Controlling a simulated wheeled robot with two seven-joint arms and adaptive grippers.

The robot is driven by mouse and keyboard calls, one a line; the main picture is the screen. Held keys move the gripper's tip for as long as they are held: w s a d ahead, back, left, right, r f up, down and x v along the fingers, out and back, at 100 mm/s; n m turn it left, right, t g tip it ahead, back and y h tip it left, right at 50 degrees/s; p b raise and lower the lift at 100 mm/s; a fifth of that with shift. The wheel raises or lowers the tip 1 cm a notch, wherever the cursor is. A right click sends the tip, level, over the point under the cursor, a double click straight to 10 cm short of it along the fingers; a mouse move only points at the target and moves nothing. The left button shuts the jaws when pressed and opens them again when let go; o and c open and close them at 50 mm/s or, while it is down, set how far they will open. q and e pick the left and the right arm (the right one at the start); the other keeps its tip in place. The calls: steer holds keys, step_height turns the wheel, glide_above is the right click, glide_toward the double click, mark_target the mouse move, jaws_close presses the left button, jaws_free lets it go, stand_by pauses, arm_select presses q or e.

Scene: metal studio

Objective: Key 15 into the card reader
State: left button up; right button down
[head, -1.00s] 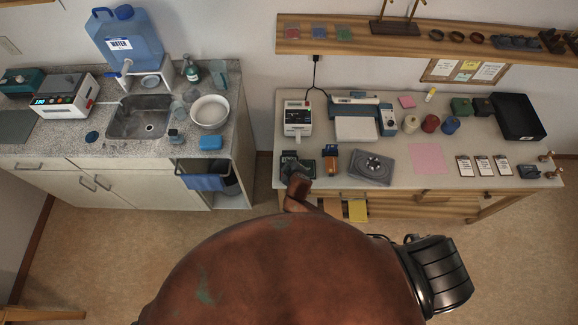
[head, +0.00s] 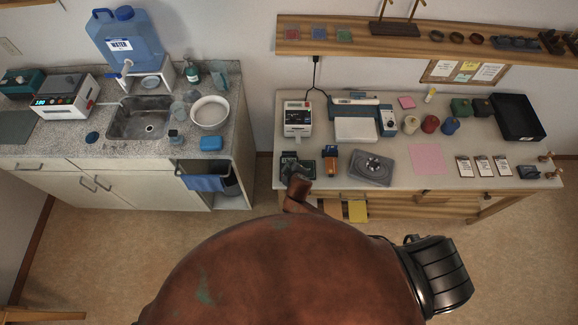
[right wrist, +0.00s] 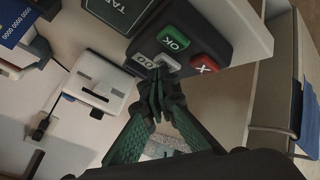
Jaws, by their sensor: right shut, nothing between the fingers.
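The card reader (right wrist: 192,45) shows in the right wrist view as a dark keypad device. It has a green OK key (right wrist: 174,38), a red X key (right wrist: 204,64) and a grey key marked 00 (right wrist: 166,63). My right gripper (right wrist: 157,82) is shut and empty, its tips at the near edge of the reader by the 00 key. I cannot tell if they touch it. In the head view the reader (head: 289,157) is small and dark, partly behind my right gripper (head: 297,172). My left gripper is not in view.
A white slotted machine (head: 298,118) stands behind the reader. A dark pad lettered TAP (right wrist: 118,10) lies close beside the reader. An orange-and-blue item (head: 330,163) and a grey tray (head: 371,168) stand to the right. The table's front edge (head: 400,188) is close.

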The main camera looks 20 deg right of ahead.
steer(key=shift+r+p, duration=0.45)
steer(key=shift+r, duration=0.2)
step_height(320, 180, up, 5)
steer(key=p, duration=0.5)
steer(key=shift+s, duration=0.1)
stand_by(0.6)
